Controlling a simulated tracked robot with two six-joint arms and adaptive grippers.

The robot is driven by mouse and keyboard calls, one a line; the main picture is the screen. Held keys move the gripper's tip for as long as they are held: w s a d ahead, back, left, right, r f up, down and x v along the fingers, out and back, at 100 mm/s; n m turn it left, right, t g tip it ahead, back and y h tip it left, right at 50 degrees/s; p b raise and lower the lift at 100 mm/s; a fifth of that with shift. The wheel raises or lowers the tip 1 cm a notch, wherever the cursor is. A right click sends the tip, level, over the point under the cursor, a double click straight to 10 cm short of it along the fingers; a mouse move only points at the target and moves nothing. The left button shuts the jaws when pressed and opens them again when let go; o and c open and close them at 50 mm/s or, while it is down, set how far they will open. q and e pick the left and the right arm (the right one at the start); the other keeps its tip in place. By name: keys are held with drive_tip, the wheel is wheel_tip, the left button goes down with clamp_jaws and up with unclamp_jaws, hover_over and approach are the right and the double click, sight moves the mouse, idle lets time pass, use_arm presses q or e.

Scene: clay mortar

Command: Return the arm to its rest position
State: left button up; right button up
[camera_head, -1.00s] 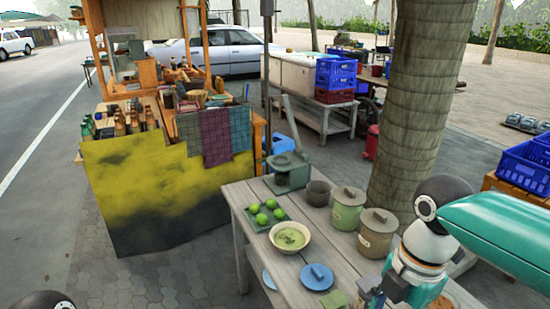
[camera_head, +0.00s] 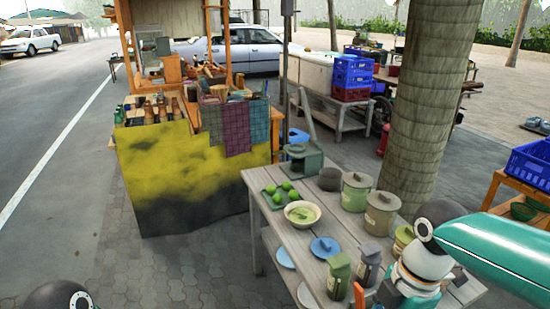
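My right arm (camera_head: 495,249) comes in from the right edge, a teal link with a white and black elbow, and bends down past the table's front right. Its gripper is not visible; the arm runs out of the bottom of the view. Of my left arm, only a dark round joint (camera_head: 62,297) shows at the bottom left; its gripper is out of view. A dark grey clay mortar-like pot (camera_head: 330,180) stands upright on the wooden table (camera_head: 330,225), clear of the arm.
A stall (camera_head: 190,175) stands left. A tree trunk (camera_head: 420,110) rises behind the table. Pavement between is free.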

drive_tip(key=a+f+m+y, duration=0.1)
drive_tip(key=a+f+m, duration=0.3)
drive_tip(key=f, duration=0.6)
drive_tip(key=a+f+m+y, duration=0.1)
drive_tip(key=f+m, duration=0.4)
drive_tip(key=f, duration=0.5)
drive_tip(key=s+a+f+m, duration=0.1)
drive_tip(key=s+f+m, duration=0.3)
drive_tip(key=f+m, duration=0.3)
drive_tip(key=s+a+f+m+t, duration=0.1)
drive_tip(key=s+f+m, duration=0.4)
drive_tip(key=f+m, duration=0.2)
wheel_tip(320, 180, down, 2)
drive_tip(key=shift+s+f+y, duration=0.15)
drive_tip(key=shift+f+y, duration=0.05)
drive_tip(key=shift+y, duration=0.1)
